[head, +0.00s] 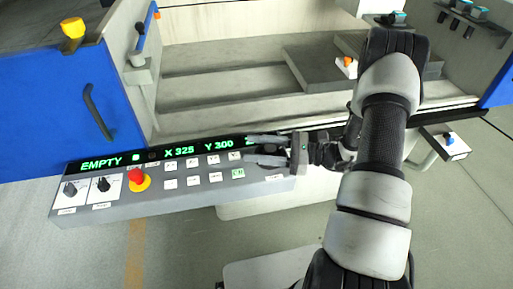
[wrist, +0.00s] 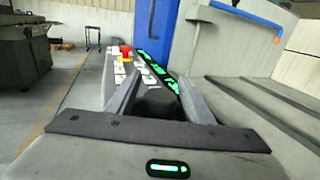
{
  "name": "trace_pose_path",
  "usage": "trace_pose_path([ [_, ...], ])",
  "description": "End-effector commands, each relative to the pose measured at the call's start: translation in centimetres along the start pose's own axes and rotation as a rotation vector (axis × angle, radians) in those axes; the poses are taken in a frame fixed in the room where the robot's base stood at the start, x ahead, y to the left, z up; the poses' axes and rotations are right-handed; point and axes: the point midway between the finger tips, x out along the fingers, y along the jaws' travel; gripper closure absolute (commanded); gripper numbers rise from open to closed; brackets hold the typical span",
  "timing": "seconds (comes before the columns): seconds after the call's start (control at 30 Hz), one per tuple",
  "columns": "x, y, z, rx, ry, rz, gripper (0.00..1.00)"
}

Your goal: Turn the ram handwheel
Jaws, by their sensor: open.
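No part that I can surely call the ram handwheel shows in either view. My gripper (head: 247,149) is open, its two fingers pointing left over the right end of the control panel (head: 120,210) in the head view. The fingers also show in the wrist view (wrist: 160,78), spread apart. A dark shape (wrist: 160,102) sits between them there; I cannot tell what it is or whether they touch it. The fingers and palm hide part of the panel's display and buttons.
The panel bears a red emergency button (head: 138,178), black knobs (head: 70,188) and a lit green display (head: 180,152). Behind it lies the open machine tank with a grey block (head: 315,68). A blue door (head: 60,110) stands left. A blue-tipped fitting (head: 449,138) is at right.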

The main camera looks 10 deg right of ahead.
Motion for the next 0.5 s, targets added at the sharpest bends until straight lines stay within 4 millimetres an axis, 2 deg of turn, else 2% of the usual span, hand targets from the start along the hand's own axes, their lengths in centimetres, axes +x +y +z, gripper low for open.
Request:
trace_pose_path([
  [0.27, 0.15, -0.01, 0.00, 0.000, 0.000, 0.000, 0.53],
  [0.5, 0.12, -0.02, 0.01, 0.000, 0.000, 0.000, 0.93],
])
